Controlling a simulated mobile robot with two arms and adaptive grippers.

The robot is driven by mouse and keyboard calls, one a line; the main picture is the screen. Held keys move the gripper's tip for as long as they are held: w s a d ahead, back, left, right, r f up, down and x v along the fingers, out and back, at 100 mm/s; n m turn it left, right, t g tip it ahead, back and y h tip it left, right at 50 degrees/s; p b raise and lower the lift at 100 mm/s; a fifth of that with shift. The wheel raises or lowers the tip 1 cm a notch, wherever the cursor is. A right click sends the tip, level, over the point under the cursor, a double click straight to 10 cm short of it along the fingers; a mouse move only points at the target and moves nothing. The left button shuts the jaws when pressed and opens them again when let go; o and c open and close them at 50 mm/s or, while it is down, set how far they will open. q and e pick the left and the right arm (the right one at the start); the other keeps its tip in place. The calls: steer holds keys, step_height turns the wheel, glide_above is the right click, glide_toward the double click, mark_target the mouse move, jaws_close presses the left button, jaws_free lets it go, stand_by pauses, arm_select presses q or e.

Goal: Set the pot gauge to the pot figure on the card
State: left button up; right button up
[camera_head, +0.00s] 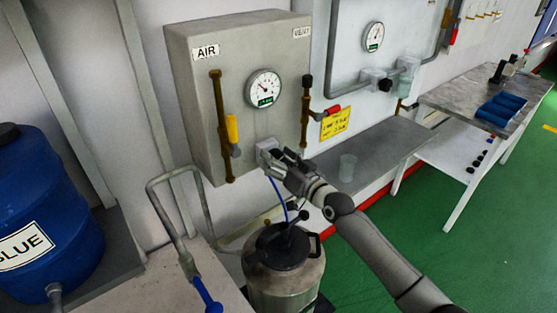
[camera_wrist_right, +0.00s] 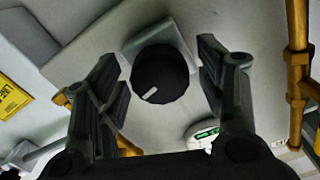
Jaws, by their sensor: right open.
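A round dial gauge (camera_head: 263,88) with a green readout is on the grey box marked AIR; part of it shows in the right wrist view (camera_wrist_right: 203,132). Below it is a black regulator knob (camera_wrist_right: 160,73) with a white mark, on a grey block (camera_head: 267,148). My right gripper (camera_head: 280,160) is open, its fingers (camera_wrist_right: 160,62) on either side of the knob; I cannot tell whether they touch it. The yellow card (camera_head: 335,122) hangs to the right of the box; its figures are too small to read surely. My left gripper is out of view.
A yellow-handled valve (camera_head: 232,128) and a red-handled valve (camera_head: 333,109) flank the knob. A metal pot (camera_head: 285,285) with a black lid stands below my right arm. A second gauge (camera_head: 374,37) and clear cup (camera_head: 347,168) are to the right. A blue drum (camera_head: 45,200) stands left.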

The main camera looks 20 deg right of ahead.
steer(key=v, duration=1.2)
stand_by(0.3)
